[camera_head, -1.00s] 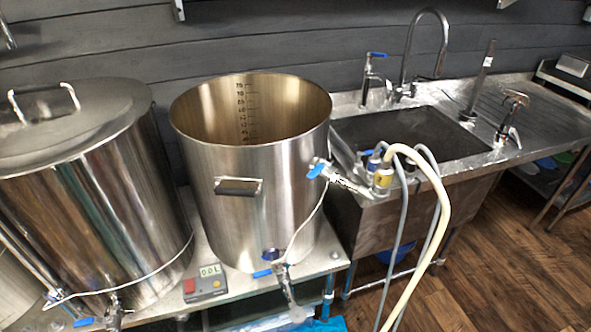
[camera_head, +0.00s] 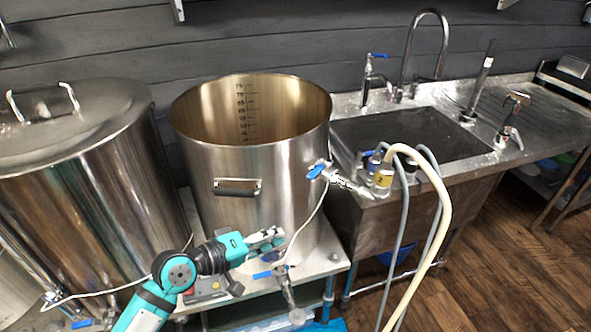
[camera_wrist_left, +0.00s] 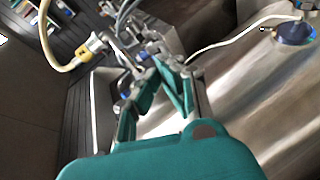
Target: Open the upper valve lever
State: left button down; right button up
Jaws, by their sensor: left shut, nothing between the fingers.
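The upper valve (camera_head: 334,176) is on the right side of the open steel pot (camera_head: 235,190), with a blue lever (camera_head: 316,171) at its left end. My left gripper (camera_head: 274,240) is in front of the lower part of the pot, below and to the left of that lever and apart from it. It is shut and empty. In the left wrist view its closed fingers (camera_wrist_left: 150,66) show, with metal fittings beyond them; I cannot tell clearly which fitting is the valve. My right gripper is not in view.
A lower valve with a blue lever (camera_head: 262,274) sits just below my left gripper. A thin white tube (camera_head: 305,222) runs between the valves. A lidded pot (camera_head: 85,190) stands left. A sink (camera_head: 415,135) and hanging hoses (camera_head: 435,230) are to the right.

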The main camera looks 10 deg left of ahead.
aim_at(321, 169)
pick_arm(q)
jog(key=w+a+r+n+t+h, duration=0.1)
jog(key=w+a+r+n+t, duration=0.3)
jog(key=r, duration=0.4)
jog(key=shift+n+g, duration=0.3)
jog(key=shift+g, duration=0.1)
jog(key=p+x, duration=0.1)
jog(key=x, duration=0.4)
jog(key=p+x, duration=0.1)
jog(key=x, duration=0.5)
jog(key=shift+w+a+r, duration=0.15)
jog(key=shift+w, duration=0.2)
